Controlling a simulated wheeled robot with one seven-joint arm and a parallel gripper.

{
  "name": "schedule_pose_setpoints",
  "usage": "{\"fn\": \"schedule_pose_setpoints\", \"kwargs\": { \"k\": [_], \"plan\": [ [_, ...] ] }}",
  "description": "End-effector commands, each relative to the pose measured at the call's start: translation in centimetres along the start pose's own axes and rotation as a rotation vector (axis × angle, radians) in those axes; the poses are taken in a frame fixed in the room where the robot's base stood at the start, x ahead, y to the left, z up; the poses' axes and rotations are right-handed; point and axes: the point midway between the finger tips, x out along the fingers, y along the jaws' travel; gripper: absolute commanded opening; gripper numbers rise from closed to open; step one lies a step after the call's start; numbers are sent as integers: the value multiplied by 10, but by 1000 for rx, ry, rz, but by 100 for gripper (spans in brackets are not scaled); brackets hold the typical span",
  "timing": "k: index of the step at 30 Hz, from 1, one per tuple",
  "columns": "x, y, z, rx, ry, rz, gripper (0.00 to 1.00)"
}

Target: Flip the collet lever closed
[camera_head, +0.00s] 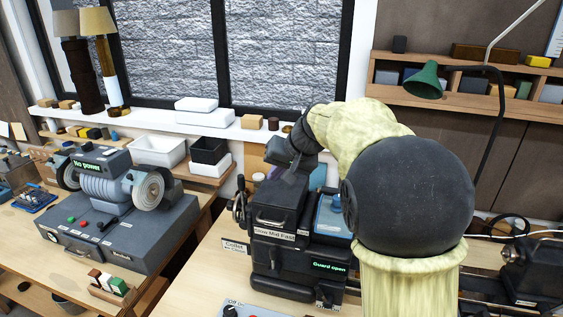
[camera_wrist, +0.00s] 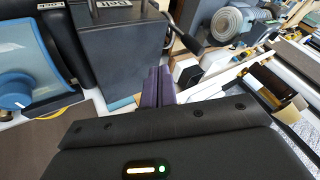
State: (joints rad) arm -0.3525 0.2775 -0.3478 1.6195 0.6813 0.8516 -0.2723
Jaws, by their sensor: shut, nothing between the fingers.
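The dark headstock (camera_head: 275,205) of the small lathe stands at the middle of the bench, with a sign reading "Collet" (camera_head: 236,245) at its left end. A dark lever with knobs (camera_head: 240,203) stands at that left end; in the wrist view a black-handled lever (camera_wrist: 188,42) shows beside the dark box (camera_wrist: 120,45). My gripper (camera_head: 288,158) is above the headstock in the head view. Its purple fingers (camera_wrist: 160,80) are together and empty, a little below the lever in the wrist view. I cannot tell whether they touch it or whether the lever is open or closed.
A blue guard (camera_head: 333,213) sits right of the headstock, near a "Guard open" display (camera_head: 329,266). A grinder (camera_head: 115,195) showing "No power" stands on the left bench. My arm hides much of the lathe's right side. White bins (camera_head: 157,150) stand behind.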

Motion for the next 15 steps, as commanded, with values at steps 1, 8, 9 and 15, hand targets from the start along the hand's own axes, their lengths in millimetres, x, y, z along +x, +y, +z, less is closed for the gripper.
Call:
{"fn": "schedule_pose_setpoints", "kwargs": {
  "k": [1,8,9,15],
  "plan": [
    [9,-1,0,1,-5,2,0],
    [43,-8,-1,-2,-3,1,0],
    [45,-15,-2,-3,-3,1,0],
    [57,-32,-1,-1,-1,2,0]
  ]
}}
